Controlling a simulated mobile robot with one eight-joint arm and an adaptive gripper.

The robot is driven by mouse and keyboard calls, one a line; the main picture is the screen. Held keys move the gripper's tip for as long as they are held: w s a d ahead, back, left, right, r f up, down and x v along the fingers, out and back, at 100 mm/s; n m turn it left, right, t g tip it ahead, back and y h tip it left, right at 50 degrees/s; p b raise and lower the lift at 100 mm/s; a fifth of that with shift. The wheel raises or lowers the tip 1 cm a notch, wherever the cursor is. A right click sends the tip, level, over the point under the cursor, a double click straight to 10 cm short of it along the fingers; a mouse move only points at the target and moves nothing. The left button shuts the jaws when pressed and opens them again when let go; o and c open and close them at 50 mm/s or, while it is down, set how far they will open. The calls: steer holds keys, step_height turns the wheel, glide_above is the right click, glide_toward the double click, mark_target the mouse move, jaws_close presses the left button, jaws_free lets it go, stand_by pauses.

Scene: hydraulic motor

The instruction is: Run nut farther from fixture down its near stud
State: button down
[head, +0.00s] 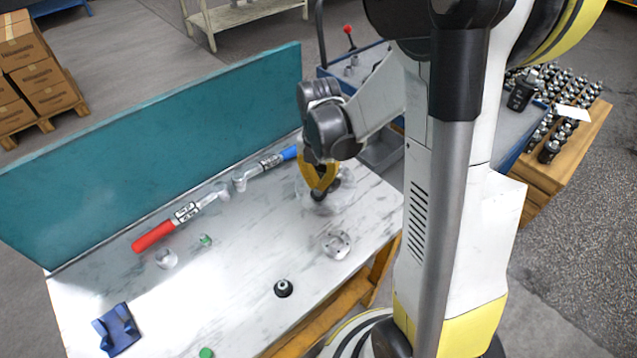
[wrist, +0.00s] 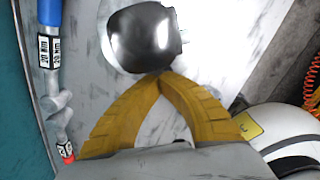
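My gripper (head: 318,188) has yellow fingers and points down over the far right part of the white bench. In the wrist view its fingertips (wrist: 160,74) come together in a V, with no gap or held nut visible between them. A shiny dark round part (wrist: 145,38) lies right at the tips; I cannot tell whether they touch it. In the head view a small dark part (head: 319,196) shows under the tips, beside a pale round piece (head: 345,179) partly hidden by the gripper. A blue fixture (head: 118,332) stands at the front left. I cannot clearly make out a stud or nut.
A metal flange (head: 336,244), a black round part (head: 283,288), a clear ring (head: 166,260) and small green parts (head: 205,240) are spread on the bench (head: 235,285). Red-handled (head: 153,236) and blue-handled (head: 288,153) wrenches lie along the teal back panel (head: 150,130).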

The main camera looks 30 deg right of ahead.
steer(key=m, duration=0.4)
steer(key=shift+m+b, duration=0.3)
steer(key=c, duration=1.5)
jaws_free()
steer(key=shift+c, duration=0.2)
steer(key=n, duration=0.4)
steer(key=shift+n, duration=0.4)
steer(key=n, duration=0.5)
steer(key=shift+n+b, duration=0.3)
steer(key=shift+b, duration=0.1)
